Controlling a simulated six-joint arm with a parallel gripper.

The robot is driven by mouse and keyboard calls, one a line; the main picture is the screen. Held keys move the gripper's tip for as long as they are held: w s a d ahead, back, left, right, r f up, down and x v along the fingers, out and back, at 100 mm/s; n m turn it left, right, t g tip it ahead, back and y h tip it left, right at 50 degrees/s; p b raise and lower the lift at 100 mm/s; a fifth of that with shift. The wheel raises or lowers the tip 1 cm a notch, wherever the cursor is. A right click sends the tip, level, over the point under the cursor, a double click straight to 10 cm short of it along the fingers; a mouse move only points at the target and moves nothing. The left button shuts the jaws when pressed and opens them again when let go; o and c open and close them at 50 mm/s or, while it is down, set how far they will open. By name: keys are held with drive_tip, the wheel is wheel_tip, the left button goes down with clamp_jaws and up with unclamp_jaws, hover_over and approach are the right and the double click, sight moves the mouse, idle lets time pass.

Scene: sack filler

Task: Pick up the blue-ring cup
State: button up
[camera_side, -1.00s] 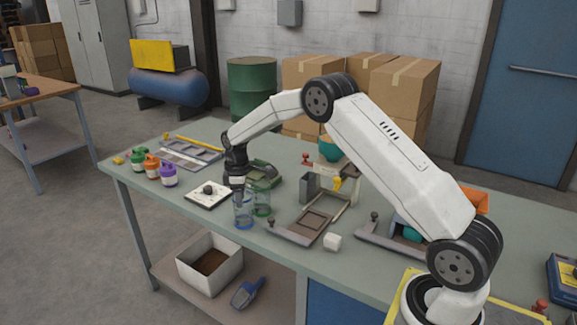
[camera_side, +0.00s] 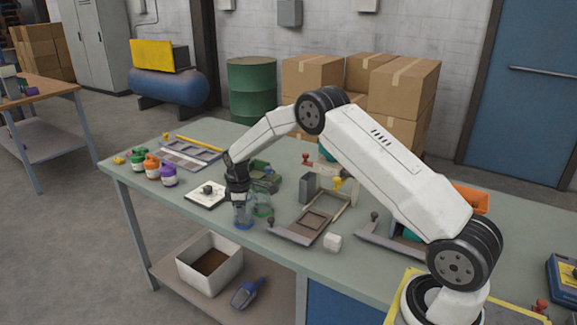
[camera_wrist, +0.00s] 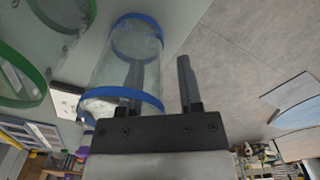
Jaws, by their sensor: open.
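The clear blue-ring cup (camera_side: 244,223) stands upright near the front edge of the bench. In the wrist view the blue-ring cup (camera_wrist: 112,70) shows blue bands at both ends. My gripper (camera_side: 240,203) points down at the top of this cup. In the wrist view my gripper (camera_wrist: 160,65) is open. One finger shows through the clear cup and seems to be inside it; the other is outside, to the right of the wall. I cannot tell whether either finger touches the wall.
A clear green-ring cup (camera_side: 264,207) stands close beside, to the right. A white scale-like plate (camera_side: 207,194) lies to the left. The bench's front edge is close.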

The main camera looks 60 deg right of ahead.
clamp_jaws()
drive_tip(key=shift+r, duration=0.15)
drive_tip(key=shift+r, duration=1.45)
drive_tip(key=s+a+r, duration=0.2)
drive_tip(key=s+r, duration=0.7)
drive_tip(key=s, duration=0.4)
drive_tip(key=shift+s+a+r, duration=0.35)
drive_tip(key=shift+s+r, duration=0.05)
drive_tip(key=shift+d, duration=0.1)
